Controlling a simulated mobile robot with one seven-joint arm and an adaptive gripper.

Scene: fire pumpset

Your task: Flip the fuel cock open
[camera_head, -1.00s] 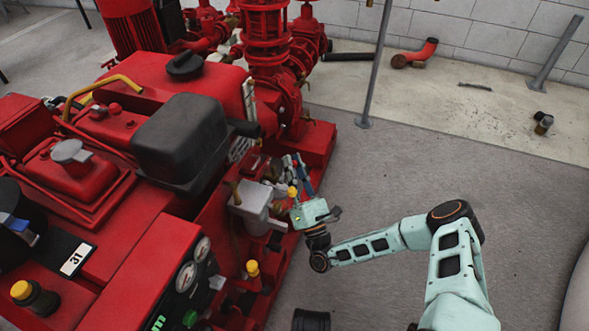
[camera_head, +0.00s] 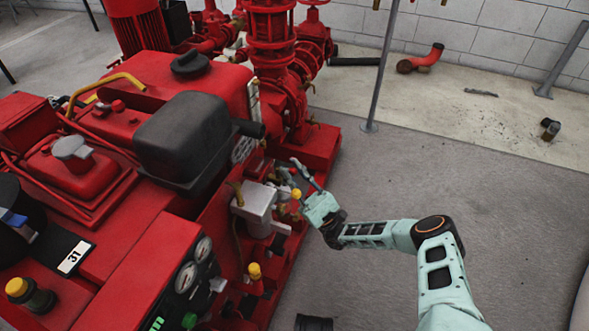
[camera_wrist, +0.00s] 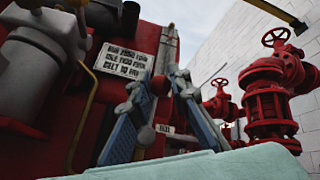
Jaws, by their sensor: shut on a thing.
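The fuel cock shows in the wrist view as a small dark red piece (camera_wrist: 160,86) between my fingertips; its body is mostly hidden by the fingers. My gripper (camera_head: 296,170) is at the right side of the red engine, beside a grey housing (camera_head: 256,205). In the wrist view my gripper (camera_wrist: 157,80) has its two blue-grey fingers angled together and shut on the cock's red piece. In the head view the cock is too small and covered to make out clearly. I cannot tell which way its lever points.
A yellow-topped fitting (camera_head: 254,272) stands below the grey housing. The black box (camera_head: 187,137) on the engine overhangs to the left of my gripper. Red pump pipework (camera_head: 270,45) and a grey post (camera_head: 380,75) stand behind.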

